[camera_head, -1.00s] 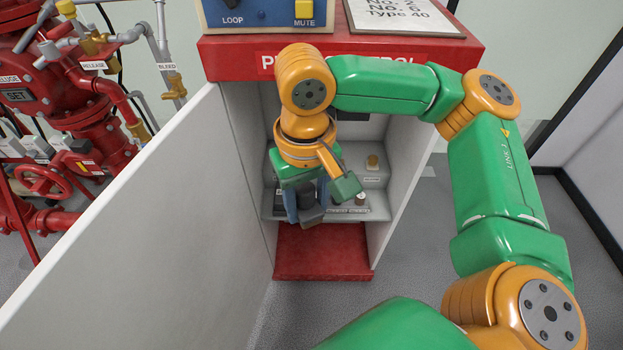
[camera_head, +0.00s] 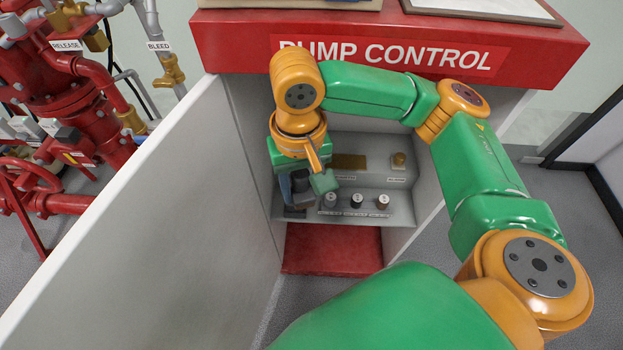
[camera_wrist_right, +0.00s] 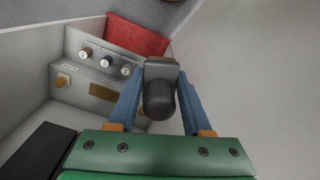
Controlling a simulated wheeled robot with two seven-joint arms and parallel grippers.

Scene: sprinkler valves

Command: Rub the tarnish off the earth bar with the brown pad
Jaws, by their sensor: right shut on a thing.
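My right gripper (camera_head: 297,190) is inside the pump control cabinet, at the left end of its grey stepped shelf. Its blue fingers are shut on a dark block with a rounded black grip (camera_wrist_right: 160,98), which I take for the pad; it looks dark grey rather than clearly brown. The block's flat end (camera_head: 294,212) points down near the shelf's front. A flat brown-gold plate (camera_head: 349,161), seemingly the tarnished earth bar, lies on the shelf's upper level, right of and behind the gripper, apart from the block. It also shows in the wrist view (camera_wrist_right: 104,91). My left gripper is not in view.
Three small round knobs (camera_head: 357,200) stand along the front step, right of the gripper. A brass fitting (camera_head: 399,160) is at the upper right. Cabinet side walls (camera_head: 160,200) close in both sides. A red base (camera_head: 333,248) lies below, and red pipework (camera_head: 95,110) is outside left.

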